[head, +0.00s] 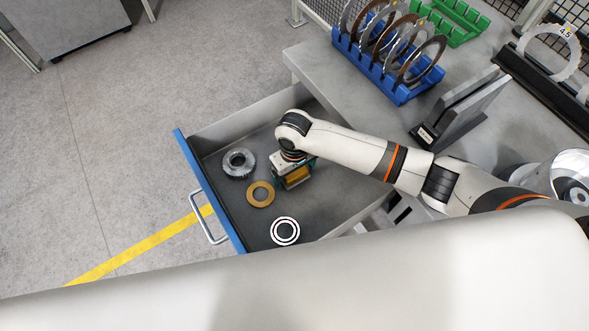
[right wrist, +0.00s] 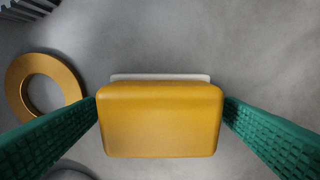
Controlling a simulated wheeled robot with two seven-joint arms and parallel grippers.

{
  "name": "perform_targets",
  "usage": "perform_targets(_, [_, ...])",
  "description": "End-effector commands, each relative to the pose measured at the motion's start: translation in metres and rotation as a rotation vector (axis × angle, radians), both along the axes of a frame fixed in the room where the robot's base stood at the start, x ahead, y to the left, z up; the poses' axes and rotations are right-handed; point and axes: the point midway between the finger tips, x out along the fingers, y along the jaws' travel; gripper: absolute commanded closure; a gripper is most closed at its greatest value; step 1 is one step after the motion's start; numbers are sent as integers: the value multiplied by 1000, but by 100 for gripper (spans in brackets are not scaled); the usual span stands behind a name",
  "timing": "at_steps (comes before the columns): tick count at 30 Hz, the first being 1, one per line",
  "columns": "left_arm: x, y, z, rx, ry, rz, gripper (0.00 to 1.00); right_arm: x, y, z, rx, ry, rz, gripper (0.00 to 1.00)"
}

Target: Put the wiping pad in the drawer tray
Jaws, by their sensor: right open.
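The wiping pad (head: 297,178) is a yellow block inside the open drawer tray (head: 215,137), a grey tray with a blue front. In the right wrist view the pad (right wrist: 160,120) fills the middle, with a thin white strip along its far edge. My right gripper (head: 290,174) reaches down into the drawer. Its green fingers (right wrist: 160,112) are open, one on each side of the pad. Whether they touch it, and whether the pad rests flat on the drawer floor, I cannot tell for sure. My left gripper is not in view.
In the drawer are a dark grey ring part (head: 239,163), a brass ring (head: 260,194) and a black-and-white ring (head: 285,231). A blue rack (head: 400,95) of discs and a grey upright holder (head: 462,110) stand on the bench. The drawer's front right floor is mostly clear.

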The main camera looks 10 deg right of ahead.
Motion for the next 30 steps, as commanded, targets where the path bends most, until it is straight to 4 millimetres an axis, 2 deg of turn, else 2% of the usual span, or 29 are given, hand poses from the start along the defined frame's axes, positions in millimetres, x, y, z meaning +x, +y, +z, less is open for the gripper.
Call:
perform_targets(5, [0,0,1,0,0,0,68,1,0,15,2,-2,0,11])
perform_targets(18, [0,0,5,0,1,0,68,1,0,103,2,-2,0,11])
perform_targets(24, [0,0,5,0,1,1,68,0,0,121,2,0,0,11])
perform_targets(30, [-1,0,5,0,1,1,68,0,0,123,1,0,-1,11])
